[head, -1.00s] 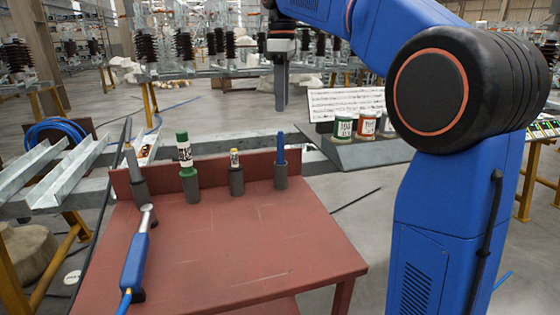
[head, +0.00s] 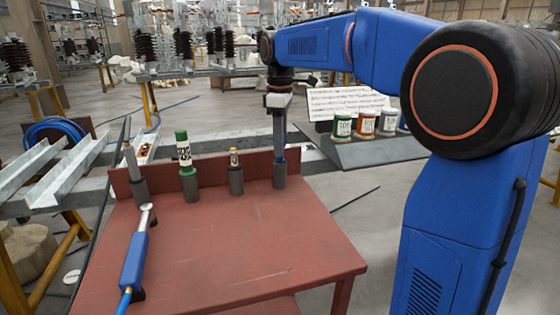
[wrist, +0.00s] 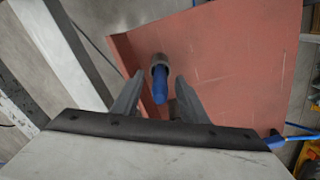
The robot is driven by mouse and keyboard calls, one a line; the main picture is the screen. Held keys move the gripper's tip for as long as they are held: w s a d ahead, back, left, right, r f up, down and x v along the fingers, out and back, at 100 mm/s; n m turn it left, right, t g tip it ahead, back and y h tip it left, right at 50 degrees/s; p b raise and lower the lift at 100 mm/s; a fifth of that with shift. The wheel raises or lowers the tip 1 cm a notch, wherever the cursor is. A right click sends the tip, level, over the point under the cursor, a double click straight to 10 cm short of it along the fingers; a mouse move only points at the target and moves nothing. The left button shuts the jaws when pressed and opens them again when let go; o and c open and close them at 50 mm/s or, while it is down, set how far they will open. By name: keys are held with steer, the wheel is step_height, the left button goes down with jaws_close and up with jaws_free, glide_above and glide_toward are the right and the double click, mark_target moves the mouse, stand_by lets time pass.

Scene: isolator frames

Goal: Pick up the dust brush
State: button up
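The dust brush, seen as a blue upright handle (head: 279,155), stands in the rightmost dark grey holder (head: 280,174) at the back of the red table. Its lower end is hidden in the holder. My gripper (head: 279,142) points straight down over it and hides the handle's upper part in the head view. In the wrist view the blue handle (wrist: 160,88) lies between the two spread fingers of my gripper (wrist: 156,90), with a gap on each side. The gripper is open and holds nothing.
The red table (head: 240,235) also bears a green-and-white tube (head: 184,148), a small gold-topped item (head: 234,158) and a grey rod (head: 131,160) in holders. A blue-handled tool (head: 135,258) lies at the left. Paint cans (head: 365,124) stand behind, right. The table's middle is clear.

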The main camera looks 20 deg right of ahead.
steer(key=shift+f, duration=1.35)
steer(key=shift+c, duration=0.4)
jaws_close()
steer(key=shift+r, duration=0.15)
step_height(320, 180, up, 18)
steer(key=shift+a, duration=0.15)
